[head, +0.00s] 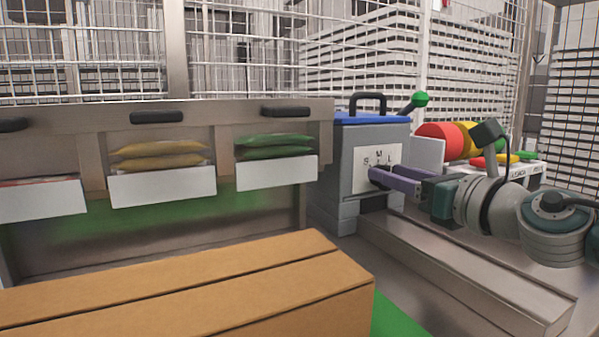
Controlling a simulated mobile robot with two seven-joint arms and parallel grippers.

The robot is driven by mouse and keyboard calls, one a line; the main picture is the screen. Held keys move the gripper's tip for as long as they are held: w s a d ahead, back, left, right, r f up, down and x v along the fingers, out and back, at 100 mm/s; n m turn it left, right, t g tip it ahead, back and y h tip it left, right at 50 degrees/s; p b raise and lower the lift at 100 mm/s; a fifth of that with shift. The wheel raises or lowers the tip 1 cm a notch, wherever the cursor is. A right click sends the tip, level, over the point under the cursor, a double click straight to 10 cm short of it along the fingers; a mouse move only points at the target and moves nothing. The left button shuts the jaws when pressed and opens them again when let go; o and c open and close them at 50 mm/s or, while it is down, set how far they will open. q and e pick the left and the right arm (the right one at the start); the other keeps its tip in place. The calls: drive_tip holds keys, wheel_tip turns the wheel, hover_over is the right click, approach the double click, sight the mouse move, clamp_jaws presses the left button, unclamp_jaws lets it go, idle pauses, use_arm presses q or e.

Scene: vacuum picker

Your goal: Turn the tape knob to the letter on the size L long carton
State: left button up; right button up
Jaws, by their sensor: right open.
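The tape machine (375,133) is a grey box with a blue top, a black handle and a lever with a green ball. Its white front plate (390,153) carries the letters S, M and L. The tape knob is hidden or too small to make out behind my right gripper (372,179). That gripper is open, with its purple fingers pointing left at the lower part of the plate. I cannot tell whether they touch it. A long brown carton (180,290) lies in the foreground; no size letter shows on its visible faces. My left gripper is out of view.
A rack on the left has white-fronted bins (163,186) with yellow and green packets. Red and yellow rolls (440,142) stand right of the machine. A metal ledge (450,265) runs below my right arm. Wire mesh closes off the back.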

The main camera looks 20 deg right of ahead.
drive_tip(key=shift+w, duration=0.25)
clamp_jaws()
idle(0.3)
drive_tip(key=shift+m, duration=0.3)
drive_tip(key=m, duration=0.3)
drive_tip(key=shift+d+m+b, duration=0.15)
drive_tip(key=shift+m+b, duration=0.15)
drive_tip(key=shift+b, duration=0.05)
drive_tip(key=m, duration=0.4)
drive_tip(key=shift+d+f+m, duration=0.1)
drive_tip(key=shift+d+m, duration=0.05)
drive_tip(key=shift+m, duration=0.15)
